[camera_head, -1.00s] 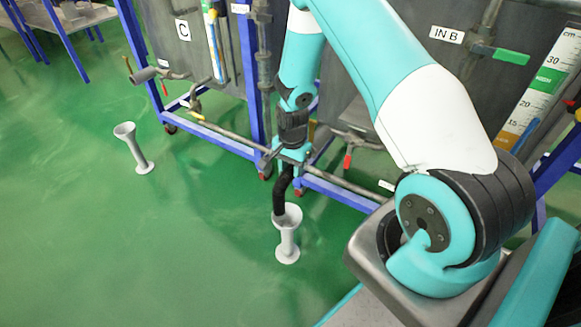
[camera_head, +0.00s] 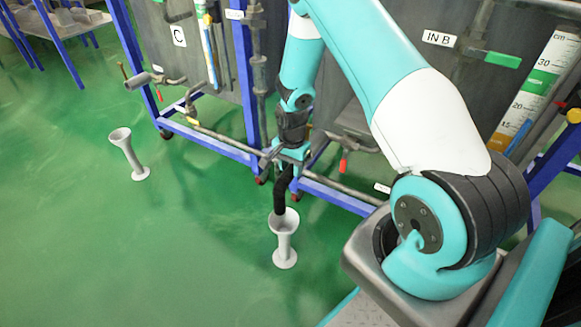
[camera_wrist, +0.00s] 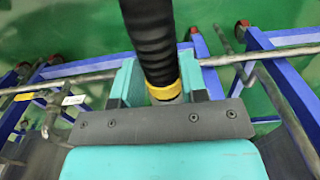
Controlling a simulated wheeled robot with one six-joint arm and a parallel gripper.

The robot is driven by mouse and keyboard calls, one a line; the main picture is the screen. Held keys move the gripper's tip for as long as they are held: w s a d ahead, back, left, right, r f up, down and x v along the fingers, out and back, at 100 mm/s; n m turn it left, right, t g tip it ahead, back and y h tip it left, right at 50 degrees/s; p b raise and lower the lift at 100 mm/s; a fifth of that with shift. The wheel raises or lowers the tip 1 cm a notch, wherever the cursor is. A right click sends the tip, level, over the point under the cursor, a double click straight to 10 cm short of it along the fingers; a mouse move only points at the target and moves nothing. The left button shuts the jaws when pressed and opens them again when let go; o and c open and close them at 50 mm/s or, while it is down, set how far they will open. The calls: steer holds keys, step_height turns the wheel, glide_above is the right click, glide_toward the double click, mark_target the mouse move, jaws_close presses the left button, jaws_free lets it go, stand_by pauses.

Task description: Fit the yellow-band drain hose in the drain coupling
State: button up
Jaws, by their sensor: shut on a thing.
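The black ribbed drain hose (camera_head: 282,192) hangs below my gripper (camera_head: 291,154) in the head view. Its lower end is at the mouth of the near grey floor funnel (camera_head: 285,242); I cannot tell how far it goes in. In the wrist view my gripper (camera_wrist: 165,88) is shut on the hose (camera_wrist: 152,35) at its yellow band (camera_wrist: 164,91). The pale end beyond the band is mostly hidden by the dark plate of my gripper. I cannot pick out the drain coupling for certain; a grey pipe stub with a valve (camera_head: 140,81) shows under the tank marked C.
A second grey funnel (camera_head: 129,154) stands on the open green floor at left. Blue frames (camera_head: 210,141) carry the grey tanks (camera_head: 178,70). A red-handled valve (camera_head: 343,166) and a horizontal pipe (camera_head: 340,188) lie close to my gripper. Front left floor is clear.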

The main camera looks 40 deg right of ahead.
steer(key=shift+w+d, duration=0.3)
steer(key=shift+d, duration=0.6)
steer(key=o, duration=1.2)
step_height(320, 180, up, 17)
steer(key=p, duration=0.4)
steer(key=shift+r, duration=0.2)
steer(key=shift+d, duration=0.1)
